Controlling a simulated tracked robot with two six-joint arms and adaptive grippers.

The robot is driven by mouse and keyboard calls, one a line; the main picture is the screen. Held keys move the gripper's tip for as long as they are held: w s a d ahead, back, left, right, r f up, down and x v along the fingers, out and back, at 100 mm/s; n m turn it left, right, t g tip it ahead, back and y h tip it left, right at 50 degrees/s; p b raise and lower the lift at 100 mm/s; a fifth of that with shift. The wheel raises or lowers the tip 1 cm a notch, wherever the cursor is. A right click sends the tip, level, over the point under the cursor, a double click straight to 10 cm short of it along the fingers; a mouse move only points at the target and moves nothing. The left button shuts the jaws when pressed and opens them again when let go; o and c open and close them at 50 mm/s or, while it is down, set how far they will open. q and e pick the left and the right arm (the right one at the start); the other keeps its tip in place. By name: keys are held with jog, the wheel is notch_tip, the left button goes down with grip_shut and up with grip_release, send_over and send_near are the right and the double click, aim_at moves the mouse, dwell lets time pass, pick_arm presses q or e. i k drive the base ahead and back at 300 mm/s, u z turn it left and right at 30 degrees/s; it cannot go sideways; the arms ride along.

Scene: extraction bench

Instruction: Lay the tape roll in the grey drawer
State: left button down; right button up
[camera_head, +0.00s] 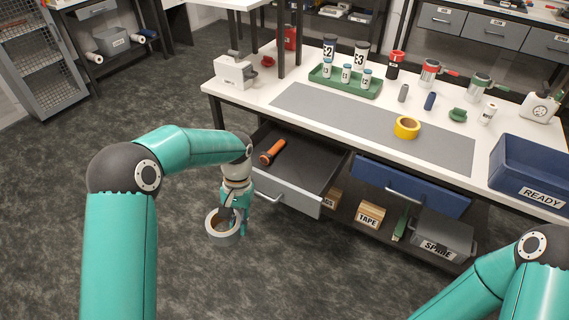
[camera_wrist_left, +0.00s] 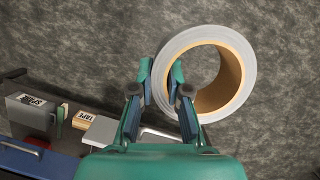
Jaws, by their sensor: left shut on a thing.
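My left gripper (camera_head: 236,216) is shut on a grey tape roll (camera_head: 213,230) with a tan core. It holds the roll by one side of its ring, above the floor and left of the grey drawer. The left wrist view shows the fingers (camera_wrist_left: 167,88) on the ring wall of the tape roll (camera_wrist_left: 246,62). The grey drawer (camera_head: 287,192) is pulled out under the bench, and an orange-and-black flashlight (camera_head: 272,152) lies in it at the left. The right gripper is outside both views; only part of my right arm shows.
A blue drawer (camera_head: 415,187) is partly open to the right. Below are a TAPE box (camera_head: 371,214) and a grey SPARE bin (camera_head: 443,236). A yellow tape roll (camera_head: 406,128) lies on the bench mat (camera_head: 350,115). A blue READY bin (camera_head: 530,172) stands at right.

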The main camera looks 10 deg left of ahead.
aim_at(289, 166)
jog(key=u, duration=0.1)
jog(key=i, duration=1.65)
jog(key=z, duration=0.05)
